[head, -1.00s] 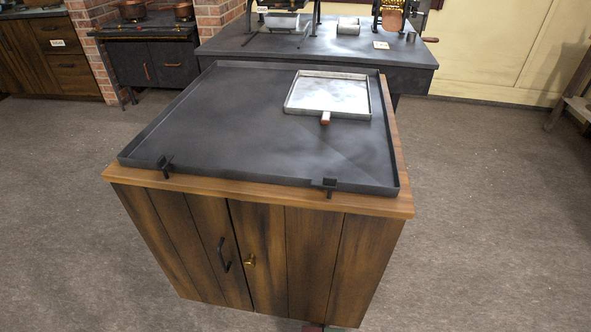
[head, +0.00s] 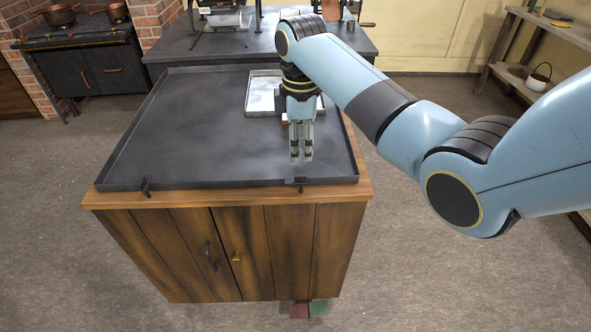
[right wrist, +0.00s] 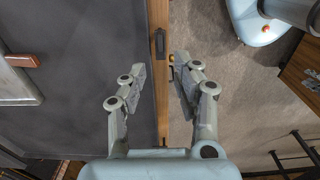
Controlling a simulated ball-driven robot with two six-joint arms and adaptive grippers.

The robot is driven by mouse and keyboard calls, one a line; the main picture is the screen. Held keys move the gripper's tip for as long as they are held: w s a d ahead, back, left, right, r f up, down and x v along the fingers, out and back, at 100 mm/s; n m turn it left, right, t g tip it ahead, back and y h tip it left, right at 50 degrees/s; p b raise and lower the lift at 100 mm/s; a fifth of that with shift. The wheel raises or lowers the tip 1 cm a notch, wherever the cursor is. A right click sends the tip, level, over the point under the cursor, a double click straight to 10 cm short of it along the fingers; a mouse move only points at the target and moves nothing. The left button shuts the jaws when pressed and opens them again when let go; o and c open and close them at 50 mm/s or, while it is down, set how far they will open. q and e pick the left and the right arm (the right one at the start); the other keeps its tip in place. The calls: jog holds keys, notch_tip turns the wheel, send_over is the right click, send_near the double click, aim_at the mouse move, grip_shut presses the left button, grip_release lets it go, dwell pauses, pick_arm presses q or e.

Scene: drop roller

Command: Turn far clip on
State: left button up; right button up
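Two small black clips are on the front edge of the cabinet top, at the rim of the black tray (head: 215,140): a left clip (head: 146,186) and a right clip (head: 299,181). I cannot tell which one is called the far clip. My right gripper (head: 301,157) points down just behind the right clip in the head view, apparently above the tray. In the right wrist view its fingers (right wrist: 160,66) are spread and empty. A dark clip (right wrist: 159,42) shows on the wooden edge beyond the fingertips. My left gripper is not in view.
A shallow metal pan (head: 261,94) lies at the back right of the tray, partly hidden by my right arm. The left and middle of the tray are bare. The wooden cabinet (head: 160,250) has a dark handle (head: 210,257). A workbench (head: 175,58) stands behind.

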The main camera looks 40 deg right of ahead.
aim_at(300, 176)
notch_tip(300, 176, down, 8)
jog(key=shift+f+b, duration=0.1)
jog(key=shift+b, duration=0.3)
grip_shut()
